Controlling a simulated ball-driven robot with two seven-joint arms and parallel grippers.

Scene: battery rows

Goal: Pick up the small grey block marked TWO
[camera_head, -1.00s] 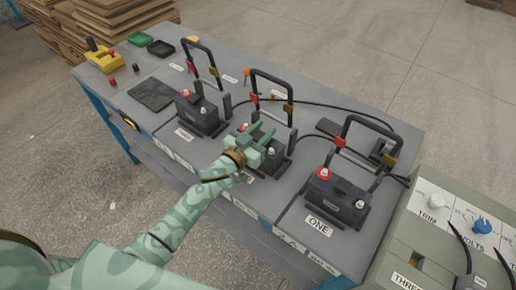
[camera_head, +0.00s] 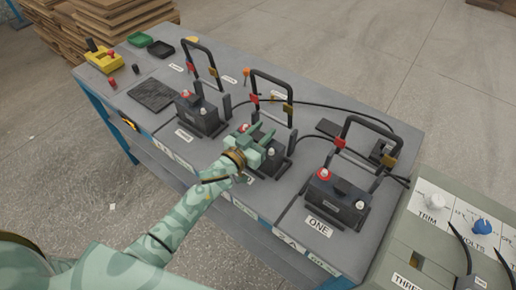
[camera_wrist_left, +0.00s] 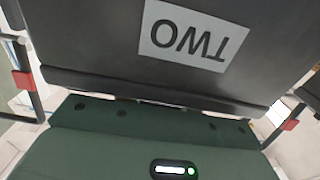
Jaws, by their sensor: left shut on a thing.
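The small dark grey block marked TWO (camera_head: 274,162) stands at the middle station of the bench, with a red and a white terminal on top. In the left wrist view the block (camera_wrist_left: 100,45) fills the upper part, with its white TWO label upside down. My left gripper (camera_head: 258,142) is shut on this block, its green fingers reaching over the block's top. The gripper and wrist hide much of the block in the head view. I cannot tell whether the block is clear of the bench. My right gripper is not in view.
A similar block (camera_head: 335,203) stands behind the ONE label, and another block (camera_head: 200,116) stands to the left. Black upright hoops (camera_head: 272,76) with red and orange clips rise behind each block. A black cable crosses the bench (camera_head: 290,215). A grey control panel (camera_head: 405,235) is at right.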

